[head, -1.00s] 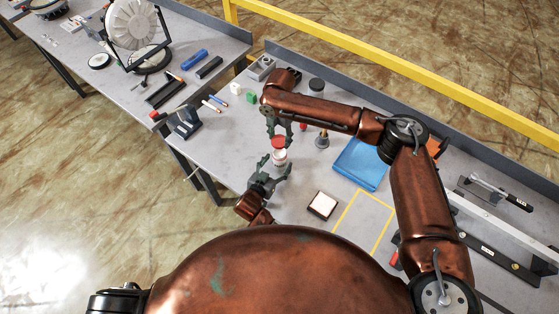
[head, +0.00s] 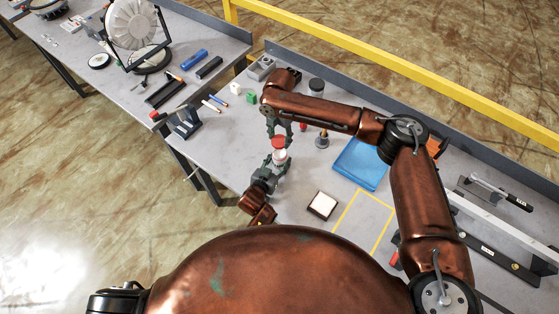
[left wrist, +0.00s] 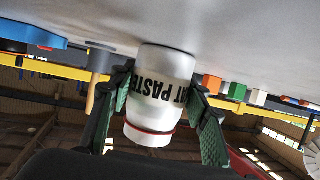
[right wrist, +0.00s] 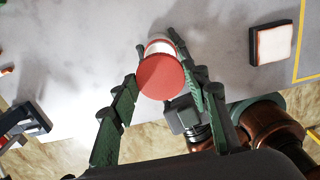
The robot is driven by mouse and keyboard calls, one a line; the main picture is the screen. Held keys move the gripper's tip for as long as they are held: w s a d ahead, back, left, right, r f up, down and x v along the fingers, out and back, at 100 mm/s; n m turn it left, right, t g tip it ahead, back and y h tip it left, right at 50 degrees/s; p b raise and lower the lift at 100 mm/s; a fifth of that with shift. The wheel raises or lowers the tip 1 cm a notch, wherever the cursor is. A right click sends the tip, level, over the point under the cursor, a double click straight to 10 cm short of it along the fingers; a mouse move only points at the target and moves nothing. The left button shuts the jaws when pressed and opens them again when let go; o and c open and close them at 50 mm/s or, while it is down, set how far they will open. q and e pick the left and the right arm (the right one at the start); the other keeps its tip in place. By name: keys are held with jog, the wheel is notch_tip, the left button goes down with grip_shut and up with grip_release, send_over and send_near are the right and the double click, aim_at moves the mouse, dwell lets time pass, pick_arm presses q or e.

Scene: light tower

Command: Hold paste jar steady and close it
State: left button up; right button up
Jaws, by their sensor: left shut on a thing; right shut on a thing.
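The white paste jar (head: 281,154) stands upright on the bench in the head view. In the left wrist view the jar (left wrist: 162,85) appears upside down, its dark lettering readable in part, with a thin red band near its top. My left gripper (head: 270,165) is shut on the jar's side, with one finger on each side (left wrist: 158,105). The red lid (head: 278,142) is above the jar, and my right gripper (head: 279,133) is shut on it from above. In the right wrist view the lid (right wrist: 160,77) hides the jar's mouth; I cannot tell whether it is seated.
A blue tray (head: 360,163), a small white-topped block (head: 322,205) and a yellow taped outline (head: 345,212) lie to the right. A wooden-handled tool (head: 322,140) and a dark-lidded container (head: 316,86) stand behind.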

pick_arm(q)
grip_shut()
pick_arm(e)
send_over(280, 155)
jog(key=shift+w+f, duration=0.1)
jog(key=shift+f, duration=2.4)
jog(key=shift+f, duration=0.9)
jog(key=shift+f, duration=0.55)
